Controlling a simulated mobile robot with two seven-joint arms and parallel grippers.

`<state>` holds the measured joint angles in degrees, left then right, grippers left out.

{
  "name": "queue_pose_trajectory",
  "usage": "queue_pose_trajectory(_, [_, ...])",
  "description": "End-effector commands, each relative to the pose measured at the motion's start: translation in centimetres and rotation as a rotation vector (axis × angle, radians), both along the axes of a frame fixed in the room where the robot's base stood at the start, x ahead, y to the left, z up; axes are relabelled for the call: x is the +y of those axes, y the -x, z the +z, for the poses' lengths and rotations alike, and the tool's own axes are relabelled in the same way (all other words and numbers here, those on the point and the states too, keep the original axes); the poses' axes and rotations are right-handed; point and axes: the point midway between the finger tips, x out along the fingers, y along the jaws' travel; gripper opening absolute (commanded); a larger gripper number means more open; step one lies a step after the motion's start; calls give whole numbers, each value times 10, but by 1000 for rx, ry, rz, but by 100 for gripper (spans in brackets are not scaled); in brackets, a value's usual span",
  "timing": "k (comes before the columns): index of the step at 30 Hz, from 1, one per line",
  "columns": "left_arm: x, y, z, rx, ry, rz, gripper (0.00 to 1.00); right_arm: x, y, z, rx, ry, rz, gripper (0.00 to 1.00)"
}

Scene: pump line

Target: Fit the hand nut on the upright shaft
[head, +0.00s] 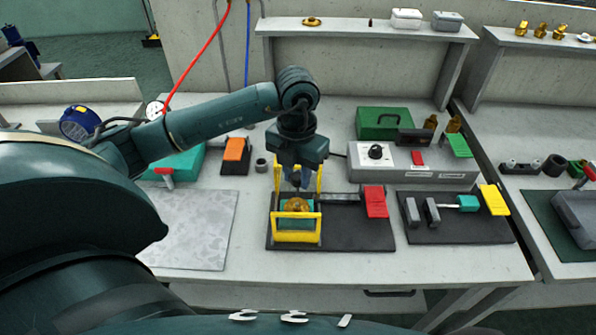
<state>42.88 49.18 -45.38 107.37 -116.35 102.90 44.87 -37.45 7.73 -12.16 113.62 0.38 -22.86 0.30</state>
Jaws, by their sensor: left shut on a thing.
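My left gripper (297,186) points straight down over the yellow frame (297,237) on the black base plate (350,238). It is shut on the brass hand nut (296,204), which shows just below the fingers, between the yellow bars. A teal-green body (297,222) stands inside the frame under the nut. The upright shaft cannot be made out; the nut and gripper cover that spot. I cannot tell whether the nut touches the shaft. My right gripper is not in view.
A red-ended clamp (375,201) lies right of the frame. Further right is a black tray (460,230) with grey and yellow parts. A grey control box (412,166) stands behind. A pale mat (190,228) lies clear at left. Another brass round piece (312,21) is on the shelf.

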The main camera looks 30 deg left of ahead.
Motion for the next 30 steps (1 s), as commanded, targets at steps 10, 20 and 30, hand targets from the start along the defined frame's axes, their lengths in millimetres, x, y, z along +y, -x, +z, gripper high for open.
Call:
queue_pose_trajectory(10, [0,0,-30,1,0,1,13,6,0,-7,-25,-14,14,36])
queue_pose_trajectory(20, [0,0,-60,0,0,1,13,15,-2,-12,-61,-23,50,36])
queue_pose_trajectory(30, [0,0,-62,0,1,1,13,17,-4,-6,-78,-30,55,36])
